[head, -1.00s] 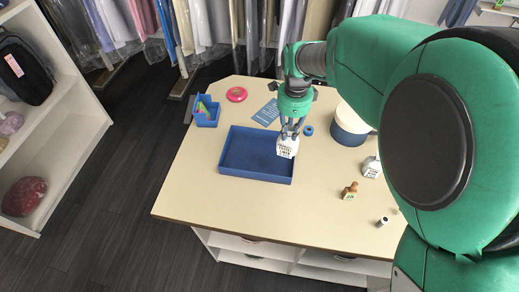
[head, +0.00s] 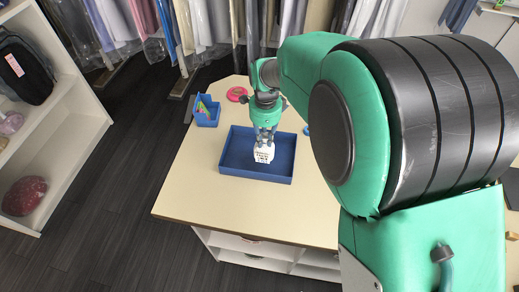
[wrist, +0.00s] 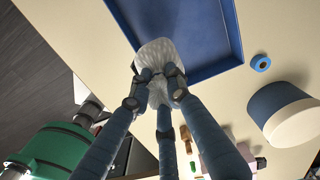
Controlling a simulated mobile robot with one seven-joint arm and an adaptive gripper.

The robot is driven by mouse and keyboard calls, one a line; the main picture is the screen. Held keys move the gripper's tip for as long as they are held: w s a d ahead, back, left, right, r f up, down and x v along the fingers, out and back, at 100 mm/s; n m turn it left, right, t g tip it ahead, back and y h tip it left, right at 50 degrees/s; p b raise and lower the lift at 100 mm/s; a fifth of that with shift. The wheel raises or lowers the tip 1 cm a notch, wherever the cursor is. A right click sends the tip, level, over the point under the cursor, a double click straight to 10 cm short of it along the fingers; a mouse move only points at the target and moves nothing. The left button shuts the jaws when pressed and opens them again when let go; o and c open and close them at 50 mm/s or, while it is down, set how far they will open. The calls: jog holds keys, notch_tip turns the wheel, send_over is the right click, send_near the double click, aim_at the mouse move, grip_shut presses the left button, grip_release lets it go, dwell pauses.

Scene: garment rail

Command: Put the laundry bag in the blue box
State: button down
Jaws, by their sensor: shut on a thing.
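The laundry bag (head: 264,153) is small and white with dark lettering. I cannot tell whether the bag touches the box floor.
A blue tape roll (wrist: 261,63) and a blue-and-white tub (wrist: 285,112) stand beside the box. My arm hides the table's right side in the head view.

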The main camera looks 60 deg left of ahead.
aim_at(264, 150)
jog(key=shift+f, duration=3.05)
jog(key=shift+f, duration=0.15)
jog(key=shift+f, duration=1.75)
jog(key=shift+f, duration=0.15)
jog(key=c, duration=1.6)
grip_release()
jog(key=shift+c, duration=0.2)
notch_tip(264, 150, up, 12)
jog(key=shift+r, duration=0.15)
